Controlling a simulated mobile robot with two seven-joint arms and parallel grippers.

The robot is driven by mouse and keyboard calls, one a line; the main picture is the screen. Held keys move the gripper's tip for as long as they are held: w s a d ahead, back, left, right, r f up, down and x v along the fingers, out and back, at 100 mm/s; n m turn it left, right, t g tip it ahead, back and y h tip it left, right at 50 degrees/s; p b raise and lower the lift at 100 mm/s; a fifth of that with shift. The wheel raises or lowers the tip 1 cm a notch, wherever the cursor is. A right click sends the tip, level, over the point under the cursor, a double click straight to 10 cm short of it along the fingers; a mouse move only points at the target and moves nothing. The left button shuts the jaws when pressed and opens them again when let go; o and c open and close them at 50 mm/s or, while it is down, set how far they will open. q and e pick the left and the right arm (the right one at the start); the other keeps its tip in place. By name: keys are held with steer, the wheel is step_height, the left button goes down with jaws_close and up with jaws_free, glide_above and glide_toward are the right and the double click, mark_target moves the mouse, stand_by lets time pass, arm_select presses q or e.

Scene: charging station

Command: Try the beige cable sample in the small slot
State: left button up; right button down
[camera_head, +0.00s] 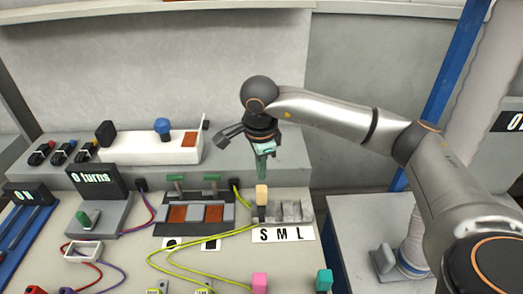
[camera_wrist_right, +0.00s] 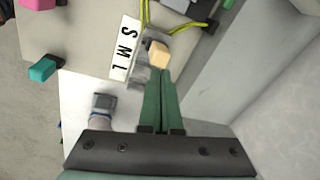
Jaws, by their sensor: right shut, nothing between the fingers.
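The beige cable sample (camera_head: 261,195) stands upright at the left end of the grey slot block (camera_head: 292,209), behind the letter S on the white S M L label (camera_head: 283,234). How deep it sits is hard to tell. It also shows in the right wrist view (camera_wrist_right: 159,53), just beyond my fingertips. My right gripper (camera_head: 261,177) is above the sample, pointing down, with its green fingers together and empty. In the wrist view the closed fingers (camera_wrist_right: 160,75) end close to the sample, apparently apart from it. My left gripper is out of view.
A pink block (camera_head: 260,280) and a teal block (camera_head: 324,280) stand near the front edge. Yellow-green cables (camera_head: 190,247) curve left of the slot block. A two-bay unit with green handles (camera_head: 193,213) is left of it. A white power strip (camera_head: 150,149) lies behind.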

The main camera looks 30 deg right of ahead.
mark_target(262, 189)
steer(key=m, duration=0.2)
steer(key=m+p, duration=0.1)
steer(key=m, duration=0.1)
steer(key=r+m+g+p, duration=0.1)
steer(key=m, duration=0.1)
steer(key=shift+w+d+r+y, duration=0.1)
steer(key=shift+w+d+y, duration=0.15)
steer(key=shift+w+y, duration=0.15)
steer(key=m+p, duration=0.1)
steer(key=m, duration=0.2)
steer(key=shift+w+d, duration=0.1)
steer(key=shift+d, duration=0.05)
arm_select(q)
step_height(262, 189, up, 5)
arm_select(e)
steer(key=shift+m+p, duration=0.35)
steer(key=shift+m, duration=0.45)
step_height(262, 189, down, 6)
steer(key=b, duration=0.4)
steer(key=shift+w, duration=0.1)
arm_select(q)
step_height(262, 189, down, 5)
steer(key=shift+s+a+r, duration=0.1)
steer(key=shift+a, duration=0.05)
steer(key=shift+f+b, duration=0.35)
steer(key=shift+b, duration=0.15)
arm_select(e)
steer(key=shift+f, duration=0.55)
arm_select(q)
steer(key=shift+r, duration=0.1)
